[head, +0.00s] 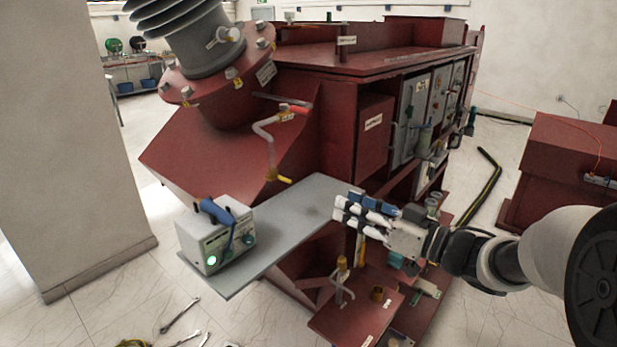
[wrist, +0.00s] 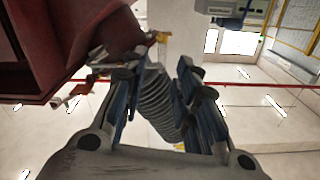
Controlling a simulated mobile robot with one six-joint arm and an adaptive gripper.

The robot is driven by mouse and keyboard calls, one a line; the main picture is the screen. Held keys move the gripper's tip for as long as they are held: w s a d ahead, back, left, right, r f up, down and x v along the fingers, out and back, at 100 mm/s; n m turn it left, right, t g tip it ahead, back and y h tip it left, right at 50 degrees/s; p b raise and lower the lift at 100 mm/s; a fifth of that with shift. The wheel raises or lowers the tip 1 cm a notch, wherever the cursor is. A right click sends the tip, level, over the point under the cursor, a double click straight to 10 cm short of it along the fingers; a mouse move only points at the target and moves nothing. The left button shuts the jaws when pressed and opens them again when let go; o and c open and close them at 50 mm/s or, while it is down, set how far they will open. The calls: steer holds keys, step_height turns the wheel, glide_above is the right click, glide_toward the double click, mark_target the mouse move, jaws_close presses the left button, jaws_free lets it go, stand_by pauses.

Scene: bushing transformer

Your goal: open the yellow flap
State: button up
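A grey bent pipe on the front of the dark red transformer (head: 350,62) carries a yellow lever (head: 278,178) at its lower end and a red handle (head: 297,110) at its upper end. I cannot tell for sure which yellow part is the flap. Another yellow fitting (head: 342,263) sits on a small pipe below my gripper. My gripper (head: 343,210) is right of the yellow lever, by the right end of the grey shelf, apart from the lever. In the wrist view the fingers (wrist: 155,75) are spread with nothing between them; a small yellow part (wrist: 163,37) shows beyond them.
A grey shelf (head: 290,212) juts out under the lever, bearing a grey device (head: 217,245) with a green light and a blue tool on top. A ribbed bushing (head: 185,30) rises above. Tools (head: 180,315) lie on the floor. A pillar (head: 65,150) stands at left.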

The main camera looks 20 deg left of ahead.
mark_target(291, 182)
steer(key=b+x, duration=0.2)
steer(key=x, duration=1.4)
steer(key=shift+w+a, duration=0.1)
steer(key=shift+a, duration=0.25)
steer(key=shift+c, duration=0.2)
jaws_close()
